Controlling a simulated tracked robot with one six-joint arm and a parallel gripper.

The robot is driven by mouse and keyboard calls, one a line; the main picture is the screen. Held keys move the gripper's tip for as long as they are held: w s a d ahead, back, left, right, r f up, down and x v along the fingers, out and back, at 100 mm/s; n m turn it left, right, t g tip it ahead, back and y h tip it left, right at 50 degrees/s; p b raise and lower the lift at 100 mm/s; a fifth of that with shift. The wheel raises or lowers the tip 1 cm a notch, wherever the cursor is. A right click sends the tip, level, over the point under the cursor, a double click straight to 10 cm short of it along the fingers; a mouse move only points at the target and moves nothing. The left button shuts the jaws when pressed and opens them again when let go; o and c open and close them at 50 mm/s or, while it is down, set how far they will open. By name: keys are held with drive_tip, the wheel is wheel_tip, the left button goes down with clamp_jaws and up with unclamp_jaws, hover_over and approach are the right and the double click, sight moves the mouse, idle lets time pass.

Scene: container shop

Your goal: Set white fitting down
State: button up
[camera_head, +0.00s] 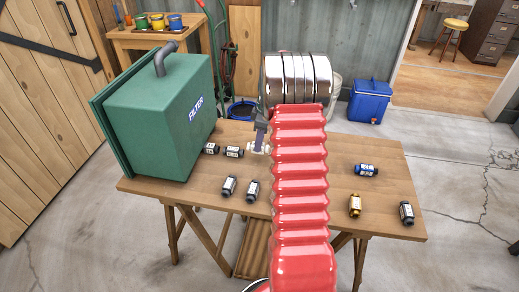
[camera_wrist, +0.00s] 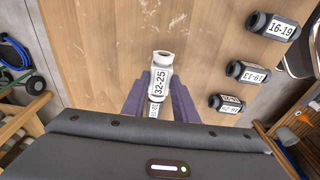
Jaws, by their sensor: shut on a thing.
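The white fitting (camera_wrist: 162,60) has a label reading 32-25 and sits between the purple fingers of my gripper (camera_wrist: 160,92) in the wrist view. My gripper is shut on it. In the head view the white fitting (camera_head: 256,149) shows small, just left of my red arm, at the wooden table (camera_head: 310,180). My gripper (camera_head: 261,140) is partly hidden there behind the arm. I cannot tell whether the fitting touches the tabletop or hangs just above it.
Dark fittings (camera_head: 229,186) lie left of the arm, two of them close to the white one. A blue fitting (camera_head: 366,170), a yellow fitting (camera_head: 355,205) and a dark one (camera_head: 406,213) lie at right. A green FILTER box (camera_head: 165,120) stands at the table's left end.

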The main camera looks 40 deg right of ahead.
drive_tip(key=shift+f, duration=0.1)
drive_tip(key=shift+f, duration=1.8)
drive_tip(key=o, duration=1.1)
drive_tip(key=shift+f, duration=0.1)
drive_tip(key=r, duration=0.4)
drive_tip(key=s+r, duration=0.1)
drive_tip(key=r, duration=0.2)
drive_tip(key=d+r, duration=0.1)
drive_tip(key=r, duration=0.3)
drive_tip(key=shift+s+r, duration=0.15)
drive_tip(key=shift+r, duration=0.4)
